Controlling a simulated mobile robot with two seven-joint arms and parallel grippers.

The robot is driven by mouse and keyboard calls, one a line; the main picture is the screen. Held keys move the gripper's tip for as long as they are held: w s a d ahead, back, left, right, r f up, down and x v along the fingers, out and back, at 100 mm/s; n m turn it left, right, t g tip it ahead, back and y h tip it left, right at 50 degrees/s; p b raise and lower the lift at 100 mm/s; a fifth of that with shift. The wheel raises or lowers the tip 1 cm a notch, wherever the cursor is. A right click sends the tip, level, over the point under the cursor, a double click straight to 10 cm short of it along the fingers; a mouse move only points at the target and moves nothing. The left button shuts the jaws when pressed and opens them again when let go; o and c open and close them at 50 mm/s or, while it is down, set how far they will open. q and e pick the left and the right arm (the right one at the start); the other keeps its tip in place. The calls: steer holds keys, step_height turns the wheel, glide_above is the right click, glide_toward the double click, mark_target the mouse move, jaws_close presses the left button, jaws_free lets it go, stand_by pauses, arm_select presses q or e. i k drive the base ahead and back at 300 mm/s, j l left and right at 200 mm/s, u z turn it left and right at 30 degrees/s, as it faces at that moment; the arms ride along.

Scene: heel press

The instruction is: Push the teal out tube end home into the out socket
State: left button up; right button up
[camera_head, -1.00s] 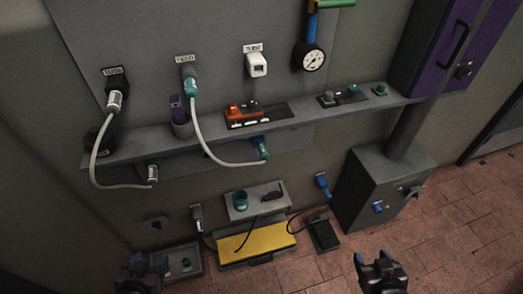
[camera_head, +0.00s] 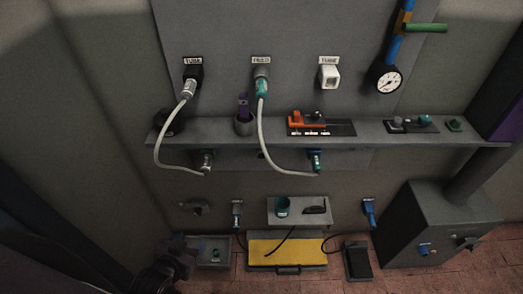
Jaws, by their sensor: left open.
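A pale tube hangs from a wall connector with a teal collar (camera_head: 262,88) under a small label that is hard to read. I cannot tell how deep either end sits, or which socket is the out socket. My left gripper (camera_head: 183,258) is open and empty at the lower left, dark and partly blurred into my arm, well below and left of both teal ends. My right gripper is out of view.
A second pale tube (camera_head: 166,140) runs from a black wall fitting to a silver end (camera_head: 207,161). The grey shelf (camera_head: 225,130) carries an orange device (camera_head: 308,119). Below are a yellow-topped case (camera_head: 288,250) and a grey box (camera_head: 440,225). A gauge (camera_head: 388,79) hangs upper right.

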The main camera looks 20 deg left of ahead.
mark_target(316, 165)
steer(key=i+l+u, duration=0.1)
steer(key=l+u, duration=0.2)
steer(key=l, duration=0.8)
steer(key=l+u, duration=0.3)
steer(key=l, duration=0.75)
